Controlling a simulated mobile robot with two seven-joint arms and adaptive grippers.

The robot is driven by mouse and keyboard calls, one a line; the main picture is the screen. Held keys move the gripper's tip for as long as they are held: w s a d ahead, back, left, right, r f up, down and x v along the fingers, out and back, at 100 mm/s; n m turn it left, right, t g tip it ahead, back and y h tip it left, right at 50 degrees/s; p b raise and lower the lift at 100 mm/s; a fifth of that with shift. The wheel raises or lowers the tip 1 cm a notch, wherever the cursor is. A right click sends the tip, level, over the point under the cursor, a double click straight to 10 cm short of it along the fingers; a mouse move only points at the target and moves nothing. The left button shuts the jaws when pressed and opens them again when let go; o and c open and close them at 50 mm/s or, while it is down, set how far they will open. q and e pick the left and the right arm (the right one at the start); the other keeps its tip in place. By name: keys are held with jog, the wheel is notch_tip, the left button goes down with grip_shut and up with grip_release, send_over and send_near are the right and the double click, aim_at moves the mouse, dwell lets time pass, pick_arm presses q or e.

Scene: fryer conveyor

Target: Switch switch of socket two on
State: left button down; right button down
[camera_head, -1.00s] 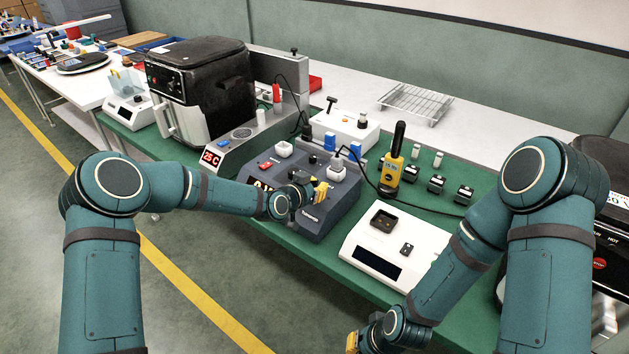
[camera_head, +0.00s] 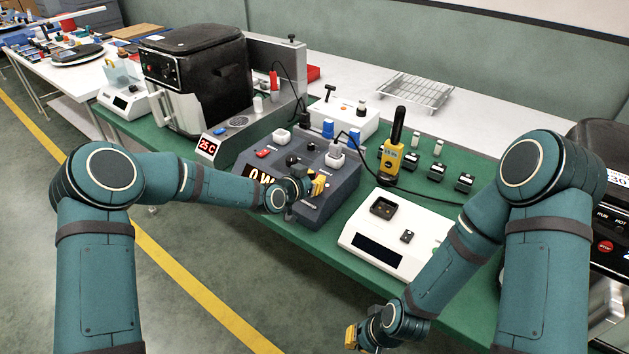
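The dark grey socket box (camera_head: 335,192) stands on the green mat, with sockets, dark knobs and a lit display reading 0 W on its sloped face. A red switch (camera_head: 263,153) is at its left. My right gripper (camera_head: 351,337) hangs low at the bottom, away from the box.
A black fryer (camera_head: 195,80) and a red 25 C display (camera_head: 207,147) stand left of the box. A wire rack (camera_head: 415,92) lies at the back.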

pick_arm(q)
jog(key=shift+r, duration=0.15)
jog(key=shift+r, duration=0.65)
pick_arm(e)
jog(key=shift+r, duration=0.15)
pick_arm(q)
jog(key=shift+r, duration=0.15)
notch_tip(320, 180, up, 4)
jog(key=shift+s+a+r+p, duration=0.1)
jog(key=shift+p, duration=0.5)
jog(key=s+a, duration=0.6)
jog(key=s, duration=0.2)
jog(key=shift+r, duration=0.35)
pick_arm(e)
jog(key=shift+s+a+r, duration=0.35)
jog(key=shift+s+r, duration=0.3)
jog(key=shift+r, duration=0.05)
pick_arm(q)
jog(key=shift+s, duration=0.15)
